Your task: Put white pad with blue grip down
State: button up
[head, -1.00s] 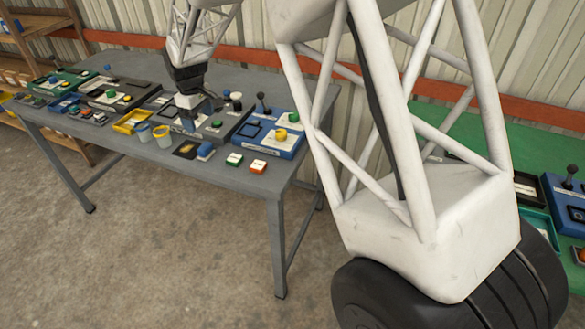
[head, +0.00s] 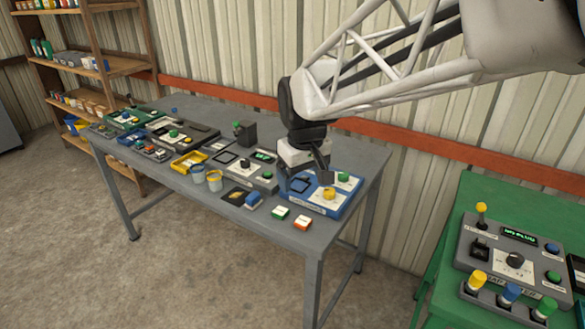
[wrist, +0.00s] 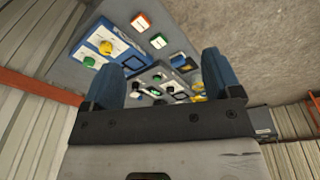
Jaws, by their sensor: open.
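A small pad with a white base and a blue grip (head: 253,200) stands on the grey table near its front edge, at the right side of a dark plate with a yellow patch (head: 236,196). In the wrist view the blue grip (wrist: 178,60) shows between my fingers but well beyond them. My gripper (head: 310,178) is open and empty, low over the back left of a blue control panel (head: 345,196). It is apart from the blue-gripped pad, to its right and farther back. In the wrist view both blue fingers (wrist: 163,68) stand wide apart.
A grey panel (head: 264,183), two small cups (head: 214,181) and a yellow tray (head: 190,161) lie left. A green table (head: 465,195) holds more panels. The table's front right corner is bare.

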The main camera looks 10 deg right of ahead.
jog(key=s+d+m, duration=0.1)
jog(key=s+m, duration=0.1)
jog(key=s, duration=0.8)
jog(key=s+d+f+m+t, duration=0.1)
jog(key=s+d, duration=0.1)
jog(key=s, duration=0.8)
jog(key=shift+d+f+m, duration=0.15)
jog(key=shift+d+m, duration=0.1)
jog(key=shift+m, duration=0.15)
jog(key=c, duration=0.4)
